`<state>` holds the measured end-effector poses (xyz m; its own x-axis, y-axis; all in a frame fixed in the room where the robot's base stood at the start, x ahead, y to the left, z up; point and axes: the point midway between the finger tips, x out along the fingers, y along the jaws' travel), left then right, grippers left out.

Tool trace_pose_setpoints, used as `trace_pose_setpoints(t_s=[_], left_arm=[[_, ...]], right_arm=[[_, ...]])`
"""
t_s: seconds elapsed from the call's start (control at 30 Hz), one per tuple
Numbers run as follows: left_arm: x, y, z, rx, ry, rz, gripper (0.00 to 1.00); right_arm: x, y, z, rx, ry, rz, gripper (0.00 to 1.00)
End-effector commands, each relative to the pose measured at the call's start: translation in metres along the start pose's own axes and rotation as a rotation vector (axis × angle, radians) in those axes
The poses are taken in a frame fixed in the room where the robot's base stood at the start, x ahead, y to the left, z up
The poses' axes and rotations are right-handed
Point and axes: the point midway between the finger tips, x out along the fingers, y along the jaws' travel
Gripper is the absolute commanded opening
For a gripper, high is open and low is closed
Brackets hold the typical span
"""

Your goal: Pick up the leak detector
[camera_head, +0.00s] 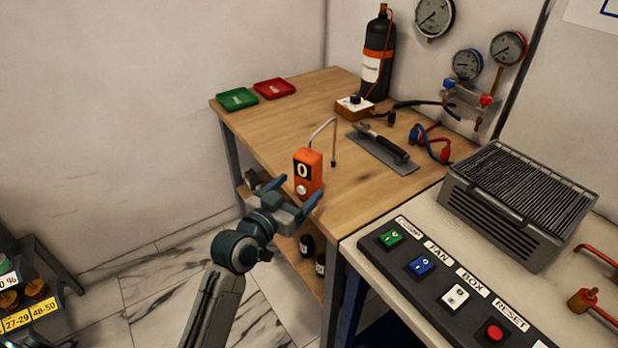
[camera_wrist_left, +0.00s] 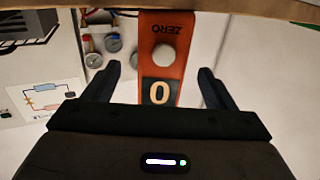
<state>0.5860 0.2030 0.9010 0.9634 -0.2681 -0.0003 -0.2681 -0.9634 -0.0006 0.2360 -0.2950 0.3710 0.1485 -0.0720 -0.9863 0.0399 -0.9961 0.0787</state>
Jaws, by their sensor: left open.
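The leak detector (camera_head: 308,172) is an orange handheld box with a black "0" display, a round pale button and a thin bent probe. It stands upright near the left edge of the wooden table (camera_head: 300,110). My left gripper (camera_head: 289,192) is open just in front of it. In the left wrist view, the detector (camera_wrist_left: 164,55) appears upside down between the two spread fingers (camera_wrist_left: 158,85), with a gap on each side. My right gripper is not in view.
A flat-bladed tool with a black handle (camera_head: 385,145) lies right of the detector. A black cylinder (camera_head: 377,60), green tray (camera_head: 237,99) and red tray (camera_head: 274,88) are farther back. A button panel (camera_head: 440,280) and grey finned unit (camera_head: 518,205) are at right.

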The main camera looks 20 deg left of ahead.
Motion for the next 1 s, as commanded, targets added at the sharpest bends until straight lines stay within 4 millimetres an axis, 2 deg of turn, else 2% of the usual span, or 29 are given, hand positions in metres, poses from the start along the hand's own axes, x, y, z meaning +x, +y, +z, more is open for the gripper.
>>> trace_pose_setpoints(t_s=[0.17,0.43,0.73,1.0], left_arm=[[0.015,0.000,0.000,-0.001,0.000,0.000,0.78],[0.052,-0.002,0.003,-0.002,-0.001,-0.001,0.78],[0.057,-0.002,0.004,-0.001,-0.001,-0.001,0.78],[0.057,-0.002,0.004,-0.001,-0.001,-0.001,0.25]], right_arm=[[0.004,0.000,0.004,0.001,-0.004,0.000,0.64],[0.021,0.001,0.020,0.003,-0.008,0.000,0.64],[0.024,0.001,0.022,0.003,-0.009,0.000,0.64],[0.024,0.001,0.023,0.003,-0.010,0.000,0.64]])
